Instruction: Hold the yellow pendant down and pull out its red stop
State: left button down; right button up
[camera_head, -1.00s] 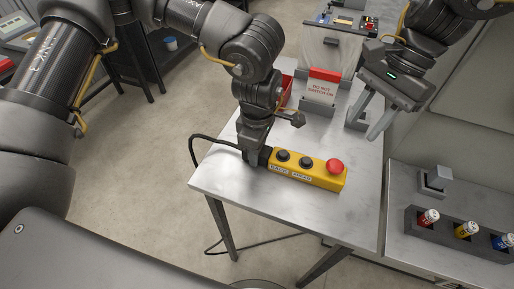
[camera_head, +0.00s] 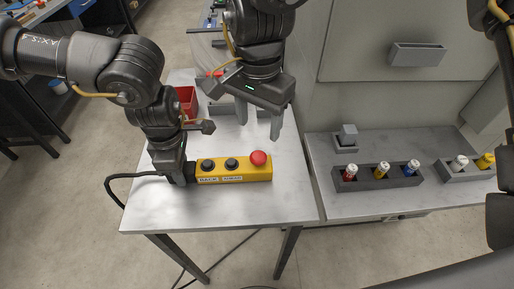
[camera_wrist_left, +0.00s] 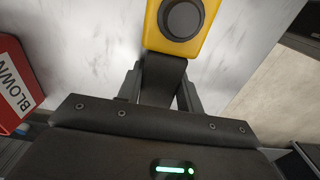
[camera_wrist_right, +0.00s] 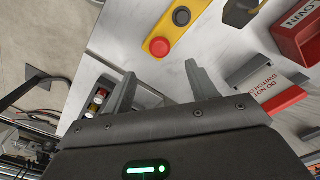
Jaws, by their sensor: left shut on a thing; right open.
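The yellow pendant (camera_head: 235,179) lies flat on the metal table (camera_head: 220,212), with two black buttons and a red stop (camera_head: 258,158) at its right end. My left gripper (camera_head: 180,180) is shut on the pendant's black cable end. In the left wrist view the fingers (camera_wrist_left: 163,82) sit on either side of that dark end, below the yellow body (camera_wrist_left: 180,47). My right gripper (camera_head: 262,130) is open and empty, pointing down above the table, behind the red stop. In the right wrist view the red stop (camera_wrist_right: 159,47) shows beyond the open fingers (camera_wrist_right: 160,82), apart from them.
A red bin (camera_head: 187,99) stands at the table's back left; its "BLOWN" label shows in the left wrist view (camera_wrist_left: 14,85). A red-topped "do not switch on" sign (camera_wrist_right: 285,99) stands nearby. A side bench (camera_head: 350,208) at right bears a fuse rack (camera_head: 376,182). The table's front is clear.

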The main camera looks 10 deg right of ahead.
aim_at(258, 155)
notch_tip(258, 155, down, 9)
jog(key=shift+a+r, duration=0.1)
jog(key=shift+r, duration=0.05)
jog(key=shift+c, duration=0.5)
